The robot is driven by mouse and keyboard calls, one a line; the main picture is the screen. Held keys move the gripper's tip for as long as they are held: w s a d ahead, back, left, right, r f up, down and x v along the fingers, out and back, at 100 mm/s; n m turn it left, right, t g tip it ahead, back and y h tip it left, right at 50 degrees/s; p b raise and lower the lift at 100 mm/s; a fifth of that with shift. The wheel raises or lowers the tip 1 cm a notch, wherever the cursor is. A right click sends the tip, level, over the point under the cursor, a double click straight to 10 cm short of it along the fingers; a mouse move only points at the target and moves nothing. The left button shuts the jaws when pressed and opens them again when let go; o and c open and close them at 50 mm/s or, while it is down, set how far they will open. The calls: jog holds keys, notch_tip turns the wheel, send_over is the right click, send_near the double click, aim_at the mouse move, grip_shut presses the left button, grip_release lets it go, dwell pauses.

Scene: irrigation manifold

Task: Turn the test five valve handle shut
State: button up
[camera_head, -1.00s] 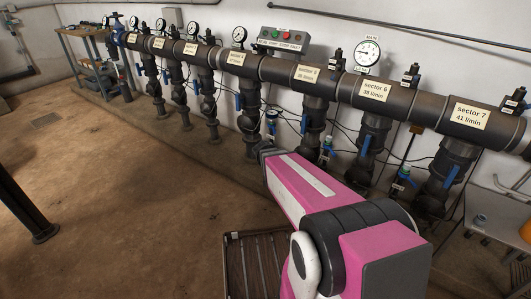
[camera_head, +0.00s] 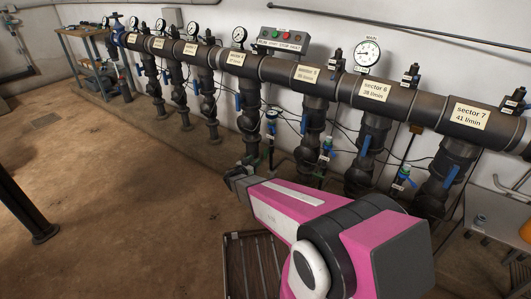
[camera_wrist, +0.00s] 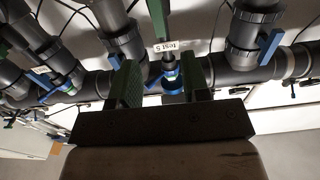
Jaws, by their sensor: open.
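In the wrist view the test 5 label (camera_wrist: 163,47), upside down, sits on a small valve with a blue part (camera_wrist: 173,83). My gripper (camera_wrist: 167,72) is open, its two dark green fingers on either side of this valve in the picture. I cannot tell whether they touch it or how deep it lies between them. The handle's exact angle is unclear. In the head view my gripper (camera_head: 241,178) is low in front of the risers. Several small blue-green valves hang there, one beside the sector 5 riser (camera_head: 309,130); their labels are too small to read.
A large dark manifold pipe (camera_head: 330,80) runs along the wall with blue-levered risers below. A round gauge (camera_head: 367,53) and a push-button box (camera_head: 283,41) are above it. A metal rack (camera_head: 253,262) stands below my arm.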

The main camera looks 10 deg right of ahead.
aim_at(265, 152)
jog(key=x, duration=1)
jog(key=shift+w+d, duration=0.1)
jog(key=shift+d, duration=0.1)
jog(key=shift+c, duration=0.3)
grip_shut()
